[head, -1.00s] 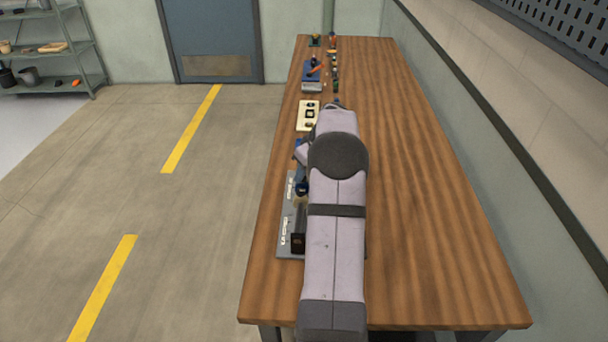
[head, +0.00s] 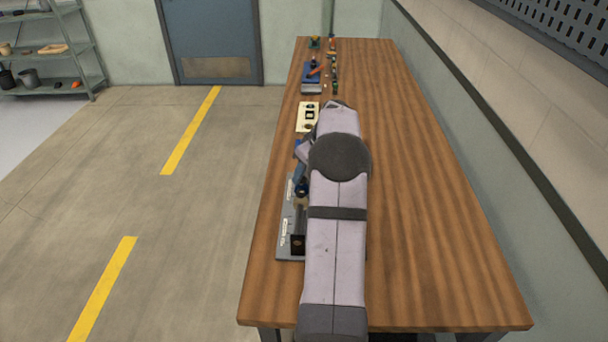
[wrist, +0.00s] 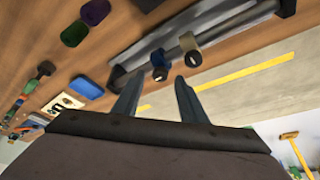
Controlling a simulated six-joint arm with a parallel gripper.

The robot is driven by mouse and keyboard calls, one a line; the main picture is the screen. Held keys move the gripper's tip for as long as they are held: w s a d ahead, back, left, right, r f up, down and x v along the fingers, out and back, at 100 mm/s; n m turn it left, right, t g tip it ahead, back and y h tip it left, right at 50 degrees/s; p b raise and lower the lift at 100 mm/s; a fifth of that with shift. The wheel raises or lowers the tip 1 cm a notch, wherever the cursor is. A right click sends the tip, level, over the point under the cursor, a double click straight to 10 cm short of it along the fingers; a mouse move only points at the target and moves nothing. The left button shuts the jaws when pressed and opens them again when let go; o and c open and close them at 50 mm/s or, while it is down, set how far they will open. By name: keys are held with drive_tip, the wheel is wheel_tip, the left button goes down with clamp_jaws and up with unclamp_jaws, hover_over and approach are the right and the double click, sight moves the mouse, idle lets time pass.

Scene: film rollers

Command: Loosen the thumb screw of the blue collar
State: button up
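A small dark blue part, which looks like the blue collar (wrist: 158,60), shows just beyond my fingertips in the wrist view. In the head view a dark blue part (head: 302,188) shows beside my arm. I cannot make out its thumb screw. A tan roller (wrist: 190,48) is close to its right in the wrist view. The blue part lies in line with the gap. In the head view my arm hides most of this area.
A grey base plate (head: 285,222) with a black block (head: 298,243) lies on the wooden table (head: 430,230). Green (wrist: 75,33) and purple (wrist: 95,12) rollers stand to the left in the wrist view. A cream board (head: 303,122) lies farther back. The table's right half is clear.

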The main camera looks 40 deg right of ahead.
drive_tip(key=b+v, duration=0.1)
drive_tip(key=v, duration=0.5)
drive_tip(key=shift+s, duration=0.1)
idle(0.3)
drive_tip(key=s+a+f+g+p, duration=0.1)
drive_tip(key=s+a, duration=0.1)
drive_tip(key=a, duration=1)
drive_tip(key=s+a+f+g, duration=0.1)
drive_tip(key=s+a+g, duration=0.1)
drive_tip(key=a, duration=1.1)
drive_tip(key=s+a+f, duration=0.3)
drive_tip(key=s+a, duration=0.6)
drive_tip(key=s+a+f+g+p, duration=0.1)
drive_tip(key=s+a+f, duration=0.25)
drive_tip(key=s, duration=0.45)
wheel_tip(320, 180, down, 13)
drive_tip(key=b, duration=1.4)
drive_tip(key=shift+m, duration=0.3)
